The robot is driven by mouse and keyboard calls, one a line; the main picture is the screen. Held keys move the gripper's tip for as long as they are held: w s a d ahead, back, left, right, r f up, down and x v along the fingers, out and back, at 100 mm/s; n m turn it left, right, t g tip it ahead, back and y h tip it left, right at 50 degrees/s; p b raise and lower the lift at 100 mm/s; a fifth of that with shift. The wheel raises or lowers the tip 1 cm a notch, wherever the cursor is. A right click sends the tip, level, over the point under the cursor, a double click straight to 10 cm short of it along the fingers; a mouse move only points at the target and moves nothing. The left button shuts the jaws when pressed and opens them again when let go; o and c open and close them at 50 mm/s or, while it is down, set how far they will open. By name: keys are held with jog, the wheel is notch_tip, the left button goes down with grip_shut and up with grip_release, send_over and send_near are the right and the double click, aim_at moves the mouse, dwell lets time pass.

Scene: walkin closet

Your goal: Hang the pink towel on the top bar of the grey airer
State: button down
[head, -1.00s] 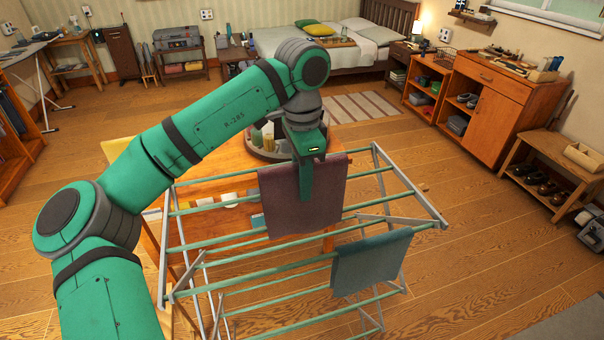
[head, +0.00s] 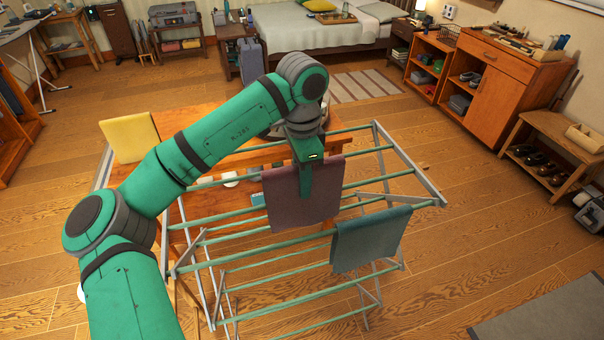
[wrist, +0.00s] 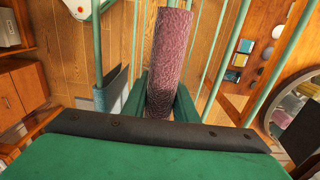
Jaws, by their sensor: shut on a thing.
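The pink towel (head: 290,203) hangs folded from my gripper (head: 306,182), over the middle of the grey airer (head: 410,165). The airer has grey end frames and green bars. My gripper points down and is shut on the towel's upper part; one finger shows on its near face. In the wrist view the towel (wrist: 170,50) is a long folded roll between my fingers (wrist: 168,98), with bars on both sides. I cannot tell whether the towel touches or straddles a bar, since its cloth hides the bars behind it.
A teal towel (head: 370,240) hangs on a nearer bar, right of the pink one. Open floor (head: 480,215) lies to the right.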

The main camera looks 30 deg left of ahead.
aim_at(302, 206)
jog(key=shift+f, duration=4.55)
jog(key=c, duration=1.4)
grip_release()
jog(key=shift+o, duration=0.2)
notch_tip(302, 206, up, 11)
jog(key=shift+f, duration=0.1)
